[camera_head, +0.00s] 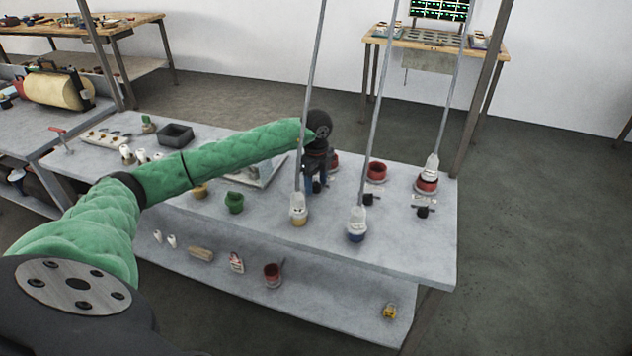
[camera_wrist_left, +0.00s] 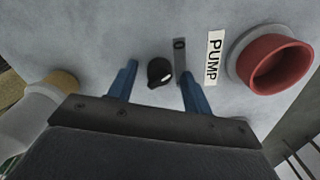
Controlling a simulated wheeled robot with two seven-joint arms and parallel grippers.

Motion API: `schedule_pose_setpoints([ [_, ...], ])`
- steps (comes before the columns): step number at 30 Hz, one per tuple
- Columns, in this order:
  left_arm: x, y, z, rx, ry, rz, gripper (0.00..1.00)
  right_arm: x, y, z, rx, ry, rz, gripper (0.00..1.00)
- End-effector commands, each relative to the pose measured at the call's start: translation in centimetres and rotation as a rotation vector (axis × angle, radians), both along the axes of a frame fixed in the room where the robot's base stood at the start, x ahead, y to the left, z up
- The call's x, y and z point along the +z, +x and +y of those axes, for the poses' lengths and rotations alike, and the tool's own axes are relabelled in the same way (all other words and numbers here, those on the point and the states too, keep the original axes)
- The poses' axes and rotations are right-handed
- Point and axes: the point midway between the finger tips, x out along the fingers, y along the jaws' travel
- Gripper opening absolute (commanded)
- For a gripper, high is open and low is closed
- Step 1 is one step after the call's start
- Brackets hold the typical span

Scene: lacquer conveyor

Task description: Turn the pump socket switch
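The pump socket switch is a small black knob (camera_wrist_left: 160,72) on the grey table top. In the left wrist view it lies between my left gripper's two blue fingers (camera_wrist_left: 156,88), with a gap on each side. A white label reading PUMP (camera_wrist_left: 214,58) and a red round socket (camera_wrist_left: 275,62) are to its right. In the head view my left gripper (camera_head: 316,184) points down at the table, and the black knob (camera_head: 317,187) shows between its fingers. My left gripper is open. My right gripper is not in view.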

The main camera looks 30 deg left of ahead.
Motion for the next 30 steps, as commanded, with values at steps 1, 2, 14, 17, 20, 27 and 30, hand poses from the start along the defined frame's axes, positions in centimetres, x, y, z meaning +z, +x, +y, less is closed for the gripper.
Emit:
schedule_pose_setpoints([
  [1,0.0,0.0,0.0,0.000,0.000,0.000,0.50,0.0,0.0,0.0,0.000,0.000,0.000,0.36],
  [2,0.0,0.0,0.0,0.000,0.000,0.000,0.50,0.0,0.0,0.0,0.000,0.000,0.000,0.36],
  [14,2.0,0.0,0.0,-0.001,0.001,-0.002,0.50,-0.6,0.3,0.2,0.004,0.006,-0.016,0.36],
  [17,3.6,0.0,0.0,0.000,0.001,-0.001,0.50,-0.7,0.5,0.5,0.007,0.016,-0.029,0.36],
  [20,5.2,0.1,0.1,0.000,0.001,-0.002,0.50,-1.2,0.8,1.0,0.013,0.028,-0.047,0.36],
  [27,7.5,0.0,0.0,-0.001,0.000,-0.001,0.50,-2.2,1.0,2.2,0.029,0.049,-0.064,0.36],
  [30,7.7,0.0,0.0,-0.001,0.000,0.000,0.50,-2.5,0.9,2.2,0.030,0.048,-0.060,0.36],
])
